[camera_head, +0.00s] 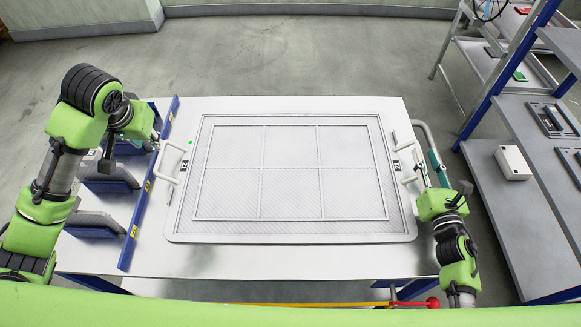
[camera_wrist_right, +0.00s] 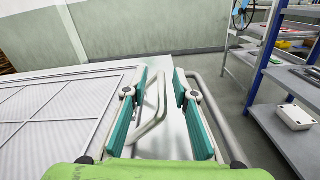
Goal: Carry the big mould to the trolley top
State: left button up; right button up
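The big mould (camera_head: 290,236) is a flat, pale rectangular frame with a gridded panel, lying on a white tabletop (camera_head: 300,104) in the head view. It has a bar handle on each short side. My right gripper (camera_head: 427,168) is at the right handle (camera_head: 409,166). In the right wrist view, its teal fingers (camera_wrist_right: 160,78) are spread apart, with the handle (camera_wrist_right: 152,125) in the gap between them. My left gripper (camera_head: 154,142) is close to the left handle (camera_head: 167,165); its fingers are too small and partly hidden to tell their opening or contact.
A blue rack (camera_head: 136,228) with several grey curved parts stands along the table's left edge. A curved grey rail (camera_wrist_right: 222,112) is just right of my right gripper. Shelving with a white box (camera_head: 512,163) stands at right. Open floor lies behind the table.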

jog(key=s, duration=1.2)
jog(key=shift+d, duration=0.25)
